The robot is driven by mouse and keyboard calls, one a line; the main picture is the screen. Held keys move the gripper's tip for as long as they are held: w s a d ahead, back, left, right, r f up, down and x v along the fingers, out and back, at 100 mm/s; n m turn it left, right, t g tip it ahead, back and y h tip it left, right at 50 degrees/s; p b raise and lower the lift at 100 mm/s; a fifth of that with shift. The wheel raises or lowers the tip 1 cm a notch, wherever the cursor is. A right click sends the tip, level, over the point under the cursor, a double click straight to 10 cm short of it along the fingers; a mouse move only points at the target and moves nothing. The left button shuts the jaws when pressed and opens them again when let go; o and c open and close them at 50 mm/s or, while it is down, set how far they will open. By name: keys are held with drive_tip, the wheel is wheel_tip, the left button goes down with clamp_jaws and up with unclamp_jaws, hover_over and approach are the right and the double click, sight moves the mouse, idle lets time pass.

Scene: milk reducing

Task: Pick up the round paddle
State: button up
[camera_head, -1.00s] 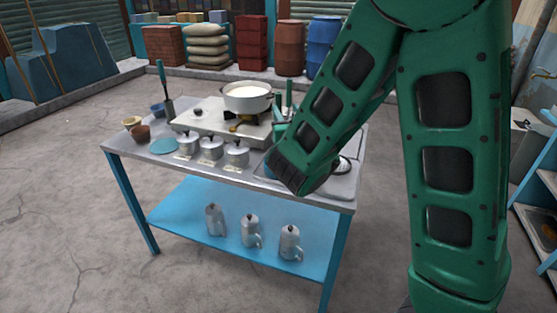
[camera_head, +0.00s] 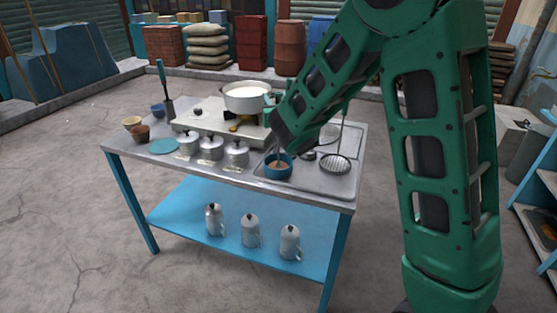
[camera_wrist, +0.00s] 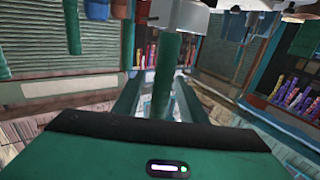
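A round, perforated flat head (camera_head: 335,164) on a thin upright shaft with a green handle lies at the right of the table, on a shallow grey tray (camera_head: 318,183). Another pale round shape (camera_head: 328,134) shows behind it, partly covered by my arm. I cannot tell for sure which is the round paddle. My forearm slants down over the table, right of the pot, and hides most of my gripper in the head view. The wrist view shows a green housing with a black edge and a blurred green upright rod (camera_wrist: 166,62) beyond it. I cannot make out whether the fingers hold anything.
A white pot of milk (camera_head: 247,97) sits on the stove (camera_head: 205,121). A teal bowl (camera_head: 278,171) with brown contents stands near the front edge. Lidded metal pots (camera_head: 211,148), a teal disc (camera_head: 164,146) and an upright teal-handled spatula (camera_head: 165,90) are to the left.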

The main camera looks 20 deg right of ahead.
drive_tip(key=shift+w, duration=0.25)
clamp_jaws()
drive_tip(key=shift+r, duration=0.1)
